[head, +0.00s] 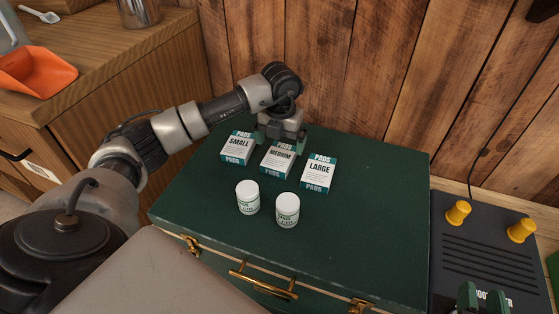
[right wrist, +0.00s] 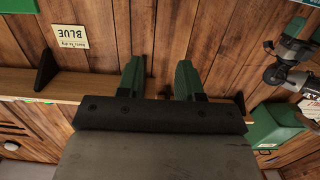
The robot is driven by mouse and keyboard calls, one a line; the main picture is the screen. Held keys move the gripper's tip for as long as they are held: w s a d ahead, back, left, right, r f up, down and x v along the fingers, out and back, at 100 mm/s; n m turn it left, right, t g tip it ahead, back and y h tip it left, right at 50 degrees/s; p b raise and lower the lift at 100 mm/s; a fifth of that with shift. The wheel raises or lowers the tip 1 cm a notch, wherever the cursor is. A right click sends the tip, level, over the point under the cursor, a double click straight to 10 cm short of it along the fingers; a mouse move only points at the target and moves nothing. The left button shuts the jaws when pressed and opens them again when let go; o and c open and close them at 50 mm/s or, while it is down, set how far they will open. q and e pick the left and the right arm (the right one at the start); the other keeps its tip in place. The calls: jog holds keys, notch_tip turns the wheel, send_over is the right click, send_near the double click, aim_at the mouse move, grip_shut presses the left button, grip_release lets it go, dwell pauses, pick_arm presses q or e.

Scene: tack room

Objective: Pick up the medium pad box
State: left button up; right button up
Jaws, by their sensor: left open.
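The medium pad box (head: 277,160), white with green ends, lies on the dark green case (head: 373,240) between the small pad box (head: 237,148) and the large pad box (head: 318,173). My left gripper (head: 281,136) is open at the far end of the medium box. It hides part of that end, and I cannot tell whether its fingers touch the box. My right gripper (right wrist: 160,80) is open and empty, pointing at the plank wall. Its green fingertips (head: 484,298) also show at the lower right of the head view.
Two white jars (head: 248,197) (head: 287,210) stand in front of the boxes. A dark unit with yellow knobs (head: 458,213) is right of the case. A wooden cabinet with an orange scoop (head: 38,72) is at left. The plank wall is close behind the case.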

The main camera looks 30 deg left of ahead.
aim_at(280, 156)
pick_arm(q)
jog(key=shift+f+b, duration=0.3)
jog(key=shift+f, duration=0.45)
notch_tip(280, 156, down, 3)
jog(key=shift+s+f+b, duration=0.15)
jog(key=shift+b, duration=0.5)
jog(key=shift+f, duration=0.35)
pick_arm(e)
notch_tip(280, 156, up, 6)
jog(key=a+t+y, duration=0.1)
jog(key=t+y, duration=0.1)
jog(key=t, duration=0.3)
jog(key=shift+s, duration=0.2)
jog(key=shift+r, duration=0.1)
pick_arm(q)
jog(key=c, duration=0.9)
